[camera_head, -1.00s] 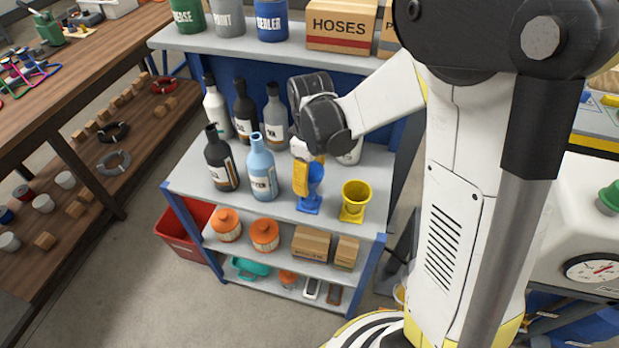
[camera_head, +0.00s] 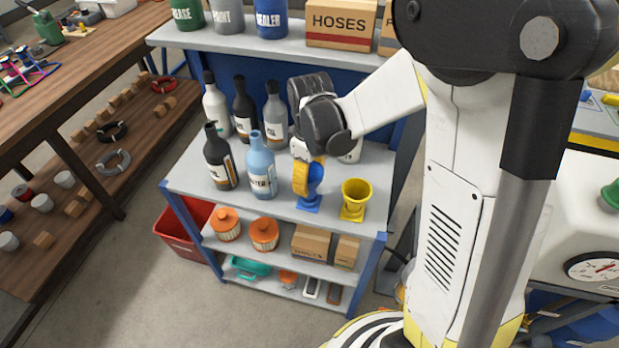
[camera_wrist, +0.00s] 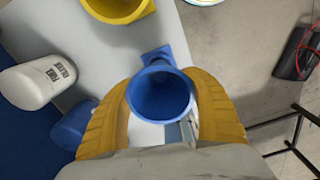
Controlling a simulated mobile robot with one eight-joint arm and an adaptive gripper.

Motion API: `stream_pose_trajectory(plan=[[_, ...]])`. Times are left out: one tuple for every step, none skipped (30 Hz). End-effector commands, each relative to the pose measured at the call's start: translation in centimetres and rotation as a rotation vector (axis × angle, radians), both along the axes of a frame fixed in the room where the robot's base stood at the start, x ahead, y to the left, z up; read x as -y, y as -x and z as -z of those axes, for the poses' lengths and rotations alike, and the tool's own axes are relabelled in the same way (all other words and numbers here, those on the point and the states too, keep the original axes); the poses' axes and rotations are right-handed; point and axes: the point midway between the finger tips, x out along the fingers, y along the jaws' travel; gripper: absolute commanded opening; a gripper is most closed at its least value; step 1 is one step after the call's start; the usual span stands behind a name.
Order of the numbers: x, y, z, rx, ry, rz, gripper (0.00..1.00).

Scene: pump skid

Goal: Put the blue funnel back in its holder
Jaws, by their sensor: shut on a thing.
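The blue funnel (camera_head: 316,174) stands upright on the rack's worktop, over a blue holder foot (camera_head: 308,205). In the wrist view I look into the mouth of the blue funnel (camera_wrist: 160,97), with part of the blue holder (camera_wrist: 155,54) just beyond its rim. My gripper (camera_head: 305,177) has its yellow fingers closed around the funnel; one finger lies on each side in the wrist view (camera_wrist: 165,105). The funnel's lower part and its joint with the holder are mostly hidden, so I cannot tell whether it is fully seated.
A yellow funnel in a yellow holder (camera_head: 354,198) stands close on the right. Several bottles stand to the left, the nearest a light blue one (camera_head: 260,170). A white labelled container (camera_wrist: 38,82) is behind the gripper. An upper shelf (camera_head: 270,48) carries cans and boxes.

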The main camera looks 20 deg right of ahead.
Motion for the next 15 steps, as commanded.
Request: stream_pose_trajectory(plan=[[0.0,0.0,0.18,0.0,0.0,0.0,0.18],[0.0,0.0,0.24,0.0,0.0,0.0,0.18],[0.0,0.0,0.32,0.0,0.0,0.0,0.18],[0.0,0.0,0.38,0.0,0.0,0.0,0.18],[0.0,0.0,0.44,0.0,0.0,0.0,0.18],[0.0,0.0,0.52,0.0,0.0,0.0,0.18],[0.0,0.0,0.58,0.0,0.0,0.0,0.18],[0.0,0.0,0.64,0.0,0.0,0.0,0.18],[0.0,0.0,0.72,0.0,0.0,0.0,0.18],[0.0,0.0,0.78,0.0,0.0,0.0,0.18],[0.0,0.0,0.84,0.0,0.0,0.0,0.18],[0.0,0.0,0.92,0.0,0.0,0.0,0.18],[0.0,0.0,0.98,0.0,0.0,0.0,0.18],[0.0,0.0,1.04,0.0,0.0,0.0,0.18],[0.0,0.0,1.12,0.0,0.0,0.0,0.18]])
